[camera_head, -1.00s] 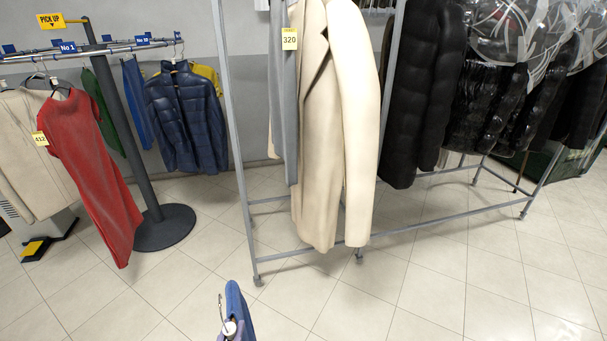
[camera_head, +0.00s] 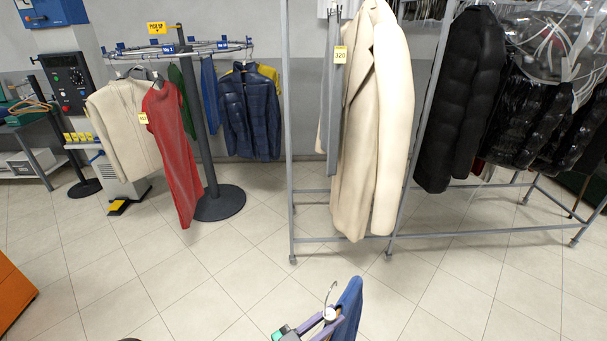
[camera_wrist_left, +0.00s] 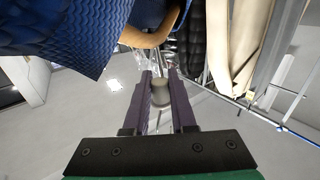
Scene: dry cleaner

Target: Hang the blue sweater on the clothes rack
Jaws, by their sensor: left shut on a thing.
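The blue sweater (camera_head: 348,308) hangs from a hanger at the bottom of the head view, its lower part cut off by the frame. My left gripper (camera_head: 328,316) is shut on the hanger just below its metal hook, which points up. In the left wrist view the fingers (camera_wrist_left: 160,92) close around a grey knob, with the blue knit (camera_wrist_left: 60,38) and a wooden hanger arm (camera_wrist_left: 150,35) above. The grey metal clothes rack (camera_head: 288,130) stands ahead, apart from the sweater; its top is out of frame. My right gripper is not in view.
A cream coat (camera_head: 370,130) with tag 320 and a black puffer coat (camera_head: 460,100) hang on the grey rack. A round pick-up rack (camera_head: 212,150) with several garments stands left. Tiled floor between is clear. An orange block (camera_head: 15,295) is at the left edge.

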